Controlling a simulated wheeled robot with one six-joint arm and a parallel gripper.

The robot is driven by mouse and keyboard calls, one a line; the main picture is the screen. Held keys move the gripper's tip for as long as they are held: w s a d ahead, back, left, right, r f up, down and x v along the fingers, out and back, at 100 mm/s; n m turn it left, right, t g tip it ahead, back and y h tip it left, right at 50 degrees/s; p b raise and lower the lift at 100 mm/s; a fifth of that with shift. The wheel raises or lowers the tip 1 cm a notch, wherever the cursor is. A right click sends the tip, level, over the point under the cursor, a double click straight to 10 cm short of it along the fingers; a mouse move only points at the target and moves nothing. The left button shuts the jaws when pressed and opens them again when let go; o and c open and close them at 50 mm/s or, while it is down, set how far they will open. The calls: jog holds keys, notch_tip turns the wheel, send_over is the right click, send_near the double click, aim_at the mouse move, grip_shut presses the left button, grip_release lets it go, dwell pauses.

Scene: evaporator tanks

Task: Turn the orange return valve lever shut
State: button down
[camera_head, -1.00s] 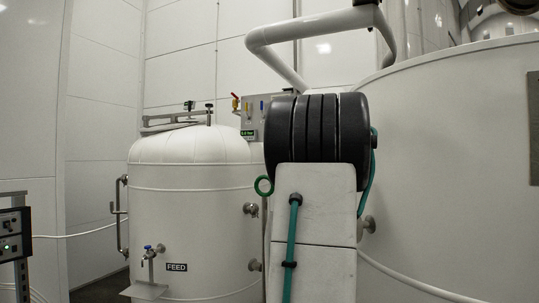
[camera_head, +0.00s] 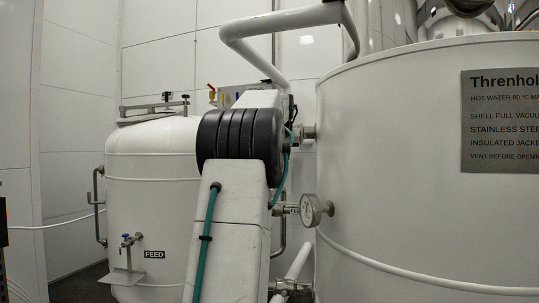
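A small orange-red lever (camera_head: 211,87) with a yellow part below it stands at the left end of a grey panel behind the white feed tank (camera_head: 150,190), partly cut off by my arm. It is too small to tell whether it is the return valve lever or how it is set. My white arm with its black ribbed joint and green hose fills the middle of the view. My gripper does not show, so its opening and anything in it cannot be seen.
A large white tank (camera_head: 420,200) with a grey sign plate (camera_head: 500,122) stands close on the right. A round gauge (camera_head: 311,210) juts from its left side. White pipes (camera_head: 290,20) cross overhead.

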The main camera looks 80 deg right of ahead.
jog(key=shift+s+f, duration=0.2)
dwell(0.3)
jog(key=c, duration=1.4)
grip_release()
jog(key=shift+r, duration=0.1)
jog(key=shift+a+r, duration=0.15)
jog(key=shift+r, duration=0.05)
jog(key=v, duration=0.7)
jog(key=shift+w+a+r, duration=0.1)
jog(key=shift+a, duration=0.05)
